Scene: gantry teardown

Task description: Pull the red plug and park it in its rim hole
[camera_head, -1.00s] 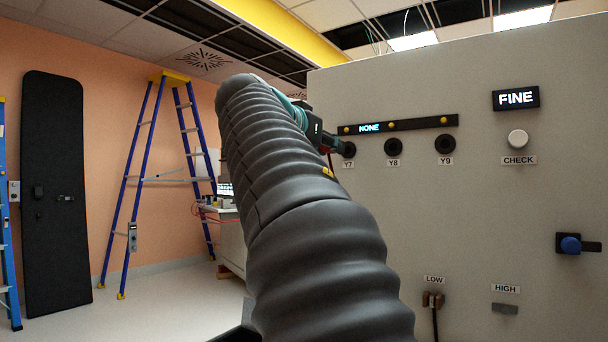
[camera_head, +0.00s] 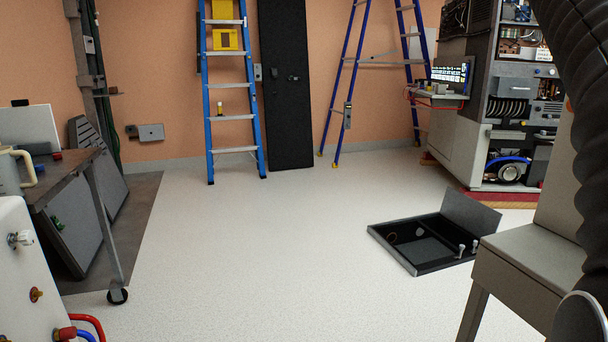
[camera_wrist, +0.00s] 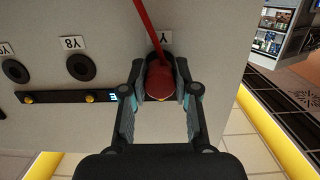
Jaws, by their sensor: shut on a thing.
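In the wrist view my gripper (camera_wrist: 160,92) is shut on the red plug (camera_wrist: 159,80), with one finger on each side of it. A red cable (camera_wrist: 147,28) runs from the plug to the top of the picture. The plug is in front of the pale panel (camera_wrist: 205,25), by a label partly hidden behind it. I cannot tell whether the plug is still seated in its socket. Sockets beside it, one labelled Y8 (camera_wrist: 80,66), are empty. The head view shows neither the gripper nor the plug. I cannot make out the rim hole.
An open dark floor box (camera_head: 392,239) with a raised lid lies mid-floor, with small pale pegs at its right side. A grey bench (camera_head: 520,275) stands at the right, equipment racks (camera_head: 480,60) behind. Ladders (camera_head: 232,90) lean at the back.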

